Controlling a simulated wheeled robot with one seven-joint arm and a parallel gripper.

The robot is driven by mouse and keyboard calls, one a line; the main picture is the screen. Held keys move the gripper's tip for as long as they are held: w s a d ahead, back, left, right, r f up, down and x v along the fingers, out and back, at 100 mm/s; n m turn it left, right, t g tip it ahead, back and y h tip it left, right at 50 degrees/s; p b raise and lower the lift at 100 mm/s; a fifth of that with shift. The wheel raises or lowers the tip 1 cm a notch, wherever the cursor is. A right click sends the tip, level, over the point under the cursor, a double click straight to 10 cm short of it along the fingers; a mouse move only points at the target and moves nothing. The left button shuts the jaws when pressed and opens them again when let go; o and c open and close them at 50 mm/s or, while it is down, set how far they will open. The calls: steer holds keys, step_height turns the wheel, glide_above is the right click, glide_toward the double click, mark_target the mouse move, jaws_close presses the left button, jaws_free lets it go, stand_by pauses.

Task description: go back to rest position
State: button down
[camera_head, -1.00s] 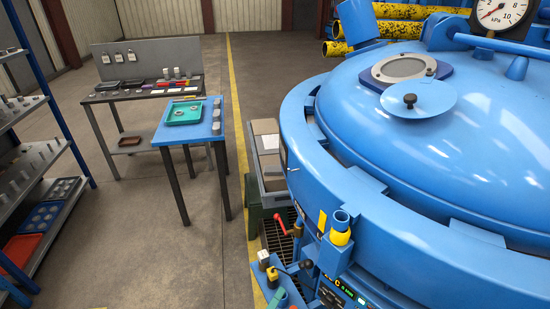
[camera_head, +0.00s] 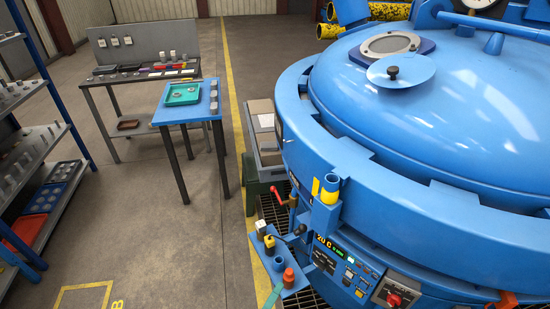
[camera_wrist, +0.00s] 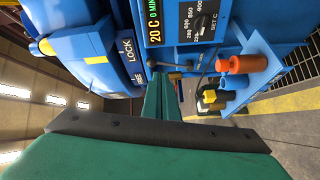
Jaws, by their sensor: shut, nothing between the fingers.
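My gripper (camera_wrist: 161,82) shows in the wrist view as teal-green fingers reaching up from a dark crossbar. Its fingers are together and I see nothing held between them. Beyond the tips is the blue furnace's control panel (camera_wrist: 200,22) with a lit display and a dial. A lever with a dark knob (camera_wrist: 152,62) is close to the tips in the picture; I cannot tell whether they touch.
A small blue shelf with an orange-red piece (camera_head: 288,278) juts from the furnace front. A blue table (camera_head: 190,112) with a green tray (camera_head: 182,93) stands left of the yellow floor line. A shelving rack (camera_head: 45,140) is at far left. Open floor (camera_head: 160,235) lies between.

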steer(key=s+a+f+m+g+y, duration=0.1)
steer(key=s+f+g+y, duration=0.2)
steer(key=s, duration=0.7)
steer(key=s+f+m+y, duration=0.2)
steer(key=s+f+y, duration=0.15)
steer(key=s, duration=0.75)
steer(key=s+r+m+t+y, duration=0.1)
steer(key=s+r+m, duration=0.2)
steer(key=r, duration=0.8)
steer(key=s+r+m+t+y, duration=0.1)
steer(key=s+r+m+t, duration=0.1)
steer(key=s+r, duration=0.6)
step_height(320, 180, up, 3)
steer(key=shift+s+d+f+m, duration=0.15)
steer(key=shift+d+m, duration=0.1)
steer(key=shift+m, duration=0.45)
